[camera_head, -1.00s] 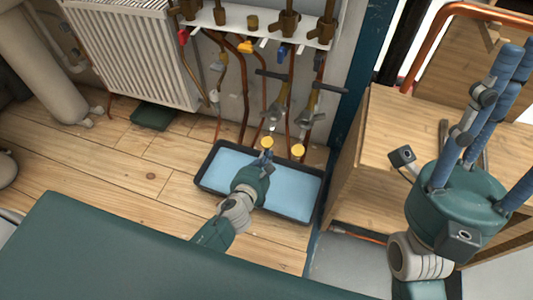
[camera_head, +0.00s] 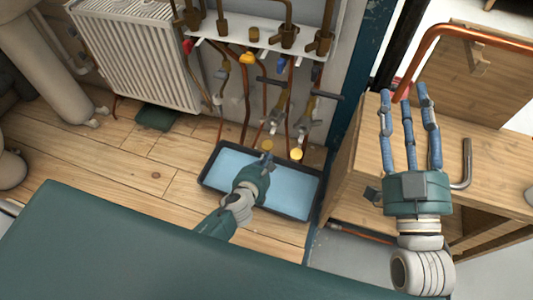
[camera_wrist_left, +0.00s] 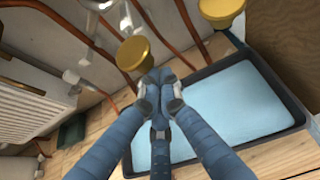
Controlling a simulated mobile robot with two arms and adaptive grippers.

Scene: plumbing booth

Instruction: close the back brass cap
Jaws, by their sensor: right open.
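Two round brass caps hang below the valves over the tray: the left cap (camera_head: 267,145) and the right cap (camera_head: 296,154). In the left wrist view the left cap (camera_wrist_left: 133,53) is just beyond my fingertips, and the right cap (camera_wrist_left: 221,9) is at the top. I cannot tell which is called the back one. My left gripper (camera_head: 267,160) is beside the left cap; its blue fingertips (camera_wrist_left: 160,78) are drawn together, with no cap between them. My right gripper (camera_head: 404,92) is raised, open and empty, in front of the wooden cabinet.
A dark tray with a light blue inside (camera_head: 282,180) lies on the wood floor below the caps. Copper pipes and grey valves (camera_head: 275,120) crowd above it. A radiator (camera_head: 140,55) is at left. A wooden cabinet (camera_head: 350,160) with a bent metal pipe (camera_head: 465,165) is at right.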

